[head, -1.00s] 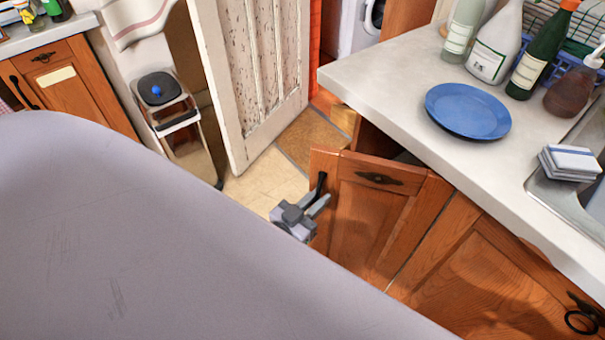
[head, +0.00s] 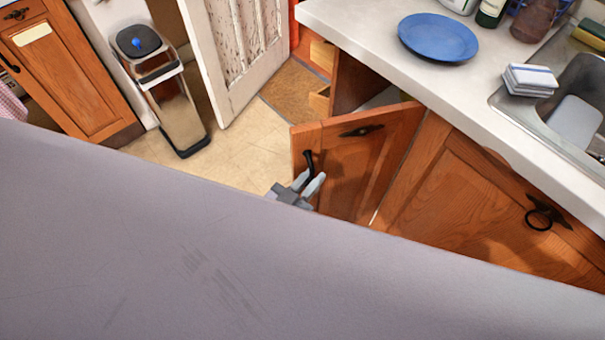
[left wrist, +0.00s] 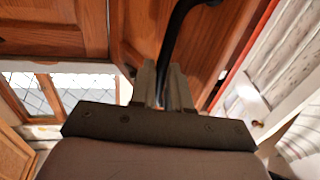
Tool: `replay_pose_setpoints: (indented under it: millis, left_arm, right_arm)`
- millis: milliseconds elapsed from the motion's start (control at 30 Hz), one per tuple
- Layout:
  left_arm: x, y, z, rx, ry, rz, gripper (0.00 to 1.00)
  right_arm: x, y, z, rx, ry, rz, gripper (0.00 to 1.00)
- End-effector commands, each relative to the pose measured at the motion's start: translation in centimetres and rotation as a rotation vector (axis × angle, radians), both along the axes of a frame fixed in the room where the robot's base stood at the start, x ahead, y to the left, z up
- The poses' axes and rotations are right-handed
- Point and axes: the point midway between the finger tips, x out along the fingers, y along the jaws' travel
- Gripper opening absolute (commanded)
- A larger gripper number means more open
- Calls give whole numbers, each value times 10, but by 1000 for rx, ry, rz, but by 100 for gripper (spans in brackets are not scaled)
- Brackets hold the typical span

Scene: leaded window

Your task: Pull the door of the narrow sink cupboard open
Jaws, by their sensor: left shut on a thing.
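The narrow sink cupboard door (head: 362,160) is wooden and stands ajar, swung out from under the counter, with a dark gap behind its top edge. Its black bar handle (head: 309,164) is near the free left edge; it also shows in the left wrist view (left wrist: 176,40). My left gripper (head: 308,184) is shut on the handle; in the left wrist view its fingers (left wrist: 161,85) close around the handle's lower part. The large grey shape of my own body hides the door's lower part. My right gripper is in neither view now.
A wider cupboard door (head: 490,205) with a ring handle adjoins on the right. A bin (head: 165,95) stands left; bare floor (head: 240,150) lies between it and the door.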

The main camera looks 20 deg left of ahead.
Motion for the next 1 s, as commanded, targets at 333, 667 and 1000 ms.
replay_pose_setpoints:
  millis: [333, 667, 1000]
  left_arm:
    - [1, -13, 3, -3, -4, -18, 0]
    - [2, -13, 4, -5, -5, -19, 0]
    - [1, -10, 2, -3, -2, -15, 29]
  right_arm:
    - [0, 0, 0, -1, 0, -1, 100]
    - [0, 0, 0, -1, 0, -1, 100]
    - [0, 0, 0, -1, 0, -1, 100]
